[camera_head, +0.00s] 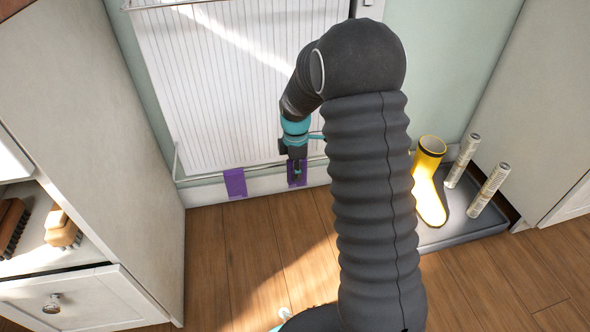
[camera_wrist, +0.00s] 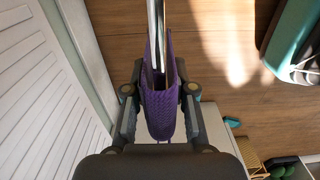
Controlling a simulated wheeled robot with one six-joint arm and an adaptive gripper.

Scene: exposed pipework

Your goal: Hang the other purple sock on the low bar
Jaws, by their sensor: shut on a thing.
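One purple sock (camera_head: 235,183) hangs over the low bar (camera_head: 205,177) in front of the radiator's lower edge. The other purple sock (camera_head: 297,178) is at the bar to its right, with a gap between them. My gripper (camera_head: 297,167) is shut on this sock from above. In the wrist view the held sock (camera_wrist: 162,112) sits between my two fingers, and the pale bar (camera_wrist: 154,35) runs into its fold, with purple cloth on both sides. Whether the sock's weight rests on the bar cannot be told.
A white ribbed radiator (camera_head: 225,85) stands behind the bar. To the right, a grey tray (camera_head: 440,238) holds a yellow boot (camera_head: 429,190) and two upright rolls (camera_head: 488,190). A pale cabinet (camera_head: 110,130) stands at the left. The wooden floor (camera_head: 225,250) before the bar is clear.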

